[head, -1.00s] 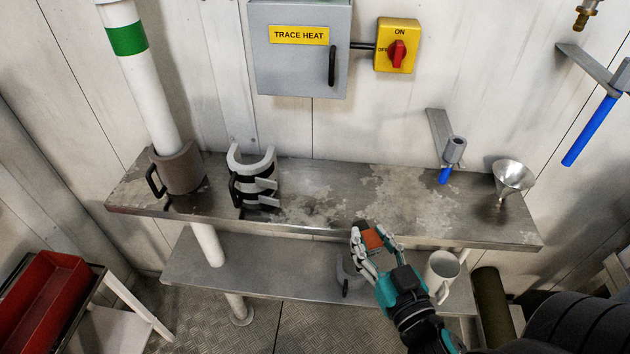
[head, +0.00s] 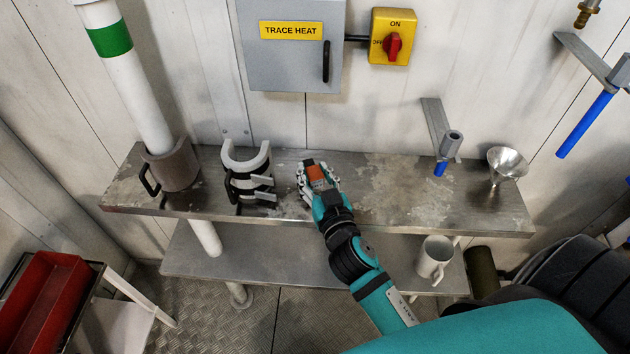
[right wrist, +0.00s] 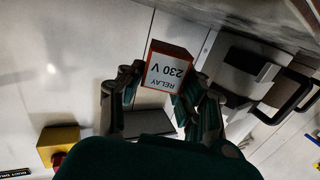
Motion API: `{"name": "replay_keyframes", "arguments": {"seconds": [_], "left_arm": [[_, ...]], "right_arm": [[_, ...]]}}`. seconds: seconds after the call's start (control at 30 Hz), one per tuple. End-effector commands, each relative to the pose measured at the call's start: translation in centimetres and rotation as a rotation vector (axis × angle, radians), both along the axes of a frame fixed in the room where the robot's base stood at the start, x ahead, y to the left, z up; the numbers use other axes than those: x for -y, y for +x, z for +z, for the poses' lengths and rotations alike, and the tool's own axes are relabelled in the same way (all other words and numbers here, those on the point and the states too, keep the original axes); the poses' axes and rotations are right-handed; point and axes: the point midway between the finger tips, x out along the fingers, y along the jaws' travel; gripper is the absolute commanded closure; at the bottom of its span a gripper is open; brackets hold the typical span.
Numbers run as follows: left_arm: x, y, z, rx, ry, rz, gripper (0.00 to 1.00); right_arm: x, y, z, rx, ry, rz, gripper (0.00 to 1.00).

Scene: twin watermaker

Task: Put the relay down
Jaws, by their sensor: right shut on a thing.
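The relay is a small orange-red block (head: 316,173) with a white face reading "RELAY 230 V", which shows in the right wrist view (right wrist: 166,72). My right gripper (head: 318,174) is shut on it. In the head view the gripper and relay are over the upper steel shelf (head: 400,205), right of the black-and-grey clamp pieces. I cannot tell whether the relay touches the shelf. My left gripper is not in view.
The stacked clamp pieces (head: 248,178) and a brown cuff (head: 173,167) around a white pipe stand to the left on the shelf. A funnel (head: 505,166) is at the right end. A white mug (head: 434,258) stands on the lower shelf. The upper shelf's middle right is clear.

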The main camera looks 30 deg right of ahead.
Motion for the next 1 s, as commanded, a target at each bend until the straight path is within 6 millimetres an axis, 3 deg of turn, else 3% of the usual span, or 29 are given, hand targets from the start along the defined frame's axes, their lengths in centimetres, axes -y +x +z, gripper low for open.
{"name": "replay_keyframes", "arguments": {"seconds": [0.17,0.6,0.63,0.8,1.0], "left_arm": [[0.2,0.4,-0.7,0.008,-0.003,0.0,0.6],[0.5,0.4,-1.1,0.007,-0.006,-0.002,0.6],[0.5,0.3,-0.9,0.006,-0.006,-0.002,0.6],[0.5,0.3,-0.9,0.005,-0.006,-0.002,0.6],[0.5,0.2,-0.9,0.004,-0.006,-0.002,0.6]], "right_arm": [[0.0,-0.1,-2.8,-0.005,0.002,-0.002,1.0],[0.0,-0.1,-3.5,-0.003,0.002,0.0,1.0],[0.0,-0.1,-3.4,-0.003,0.001,0.0,0.62],[0.0,-0.1,-3.3,-0.003,0.001,0.0,0.43],[0.0,-0.1,-3.3,-0.003,0.001,0.0,0.43]]}}
